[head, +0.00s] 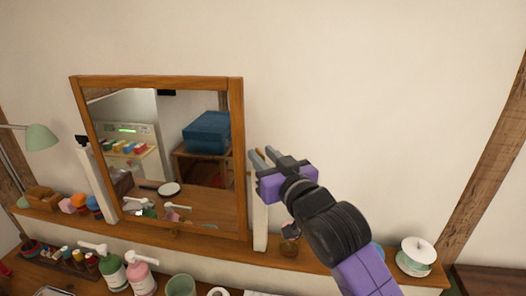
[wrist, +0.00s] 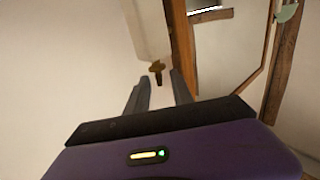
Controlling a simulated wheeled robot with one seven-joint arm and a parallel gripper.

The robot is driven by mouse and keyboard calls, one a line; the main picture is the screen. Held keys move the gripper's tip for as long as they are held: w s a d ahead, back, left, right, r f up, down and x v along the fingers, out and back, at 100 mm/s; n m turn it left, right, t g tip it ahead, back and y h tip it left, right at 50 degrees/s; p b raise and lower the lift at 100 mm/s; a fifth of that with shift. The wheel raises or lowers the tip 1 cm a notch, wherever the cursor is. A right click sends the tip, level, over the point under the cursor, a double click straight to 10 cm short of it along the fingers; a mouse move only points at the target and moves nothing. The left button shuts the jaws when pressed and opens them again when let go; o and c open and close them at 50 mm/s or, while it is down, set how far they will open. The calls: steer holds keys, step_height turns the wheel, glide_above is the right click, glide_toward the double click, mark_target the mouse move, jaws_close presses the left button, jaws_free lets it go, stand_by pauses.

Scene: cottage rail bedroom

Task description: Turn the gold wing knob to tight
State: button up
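The gold wing knob (wrist: 157,67) shows in the wrist view, on the pale post (wrist: 146,28) beside the wooden mirror frame. My gripper (wrist: 160,82) is open, its two grey fingers pointing toward the knob. The knob appears in the gap between the fingertips, just beyond them; I see no contact. In the head view my gripper (head: 260,154) is at the mirror's right edge, in front of the upper end of the post (head: 260,222). There the fingers mostly hide the knob.
The tilted mirror (head: 243,140) stands just left of my gripper, above a wooden shelf (head: 330,261). Pump bottles (head: 112,272) and cups are below left. The wall right of the mirror is bare.

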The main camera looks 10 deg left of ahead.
steer(key=shift+w+a, duration=0.2)
steer(key=shift+w, duration=0.05)
jaws_close()
